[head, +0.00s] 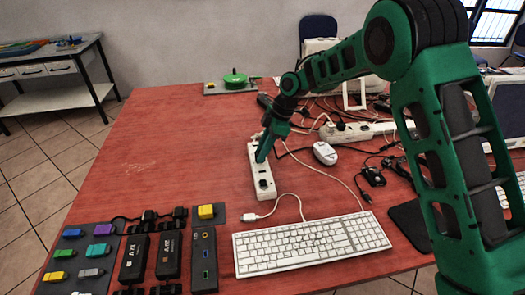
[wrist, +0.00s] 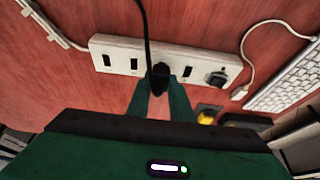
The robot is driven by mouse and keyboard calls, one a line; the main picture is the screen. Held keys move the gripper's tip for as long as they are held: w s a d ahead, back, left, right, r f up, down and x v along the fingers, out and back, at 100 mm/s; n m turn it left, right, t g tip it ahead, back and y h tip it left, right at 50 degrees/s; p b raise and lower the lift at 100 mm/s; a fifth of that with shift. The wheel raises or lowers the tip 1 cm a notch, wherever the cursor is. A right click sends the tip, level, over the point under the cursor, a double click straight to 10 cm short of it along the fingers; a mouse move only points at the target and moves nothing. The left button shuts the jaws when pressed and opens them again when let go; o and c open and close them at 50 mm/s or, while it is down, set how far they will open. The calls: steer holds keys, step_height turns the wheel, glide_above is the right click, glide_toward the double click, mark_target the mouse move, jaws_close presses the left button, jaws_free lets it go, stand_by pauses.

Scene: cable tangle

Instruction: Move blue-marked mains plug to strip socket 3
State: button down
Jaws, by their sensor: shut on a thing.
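My gripper (head: 262,157) is over the white power strip (head: 255,188) in the middle of the red table. In the wrist view my gripper (wrist: 160,98) is shut on a black mains plug (wrist: 160,76), its cord running up and out of the picture. The plug overlaps the strip (wrist: 202,60) between open sockets; I cannot tell whether it is seated or just above. No blue mark shows on it. Two dark socket openings lie left of the plug and one right. A black plug or switch (wrist: 217,78) sits at the strip's right end, also in the head view (head: 263,183).
A white keyboard (head: 310,243) and a mouse (head: 325,153) lie to the right. Adapters (head: 168,255) and coloured blocks on a dark mat stand front left. A second white strip (head: 355,131) and tangled cables lie behind. The table's left middle is clear.

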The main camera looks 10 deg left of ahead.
steer(key=shift+f, duration=0.55)
steer(key=c, duration=1.5)
jaws_free()
steer(key=shift+r, duration=0.1)
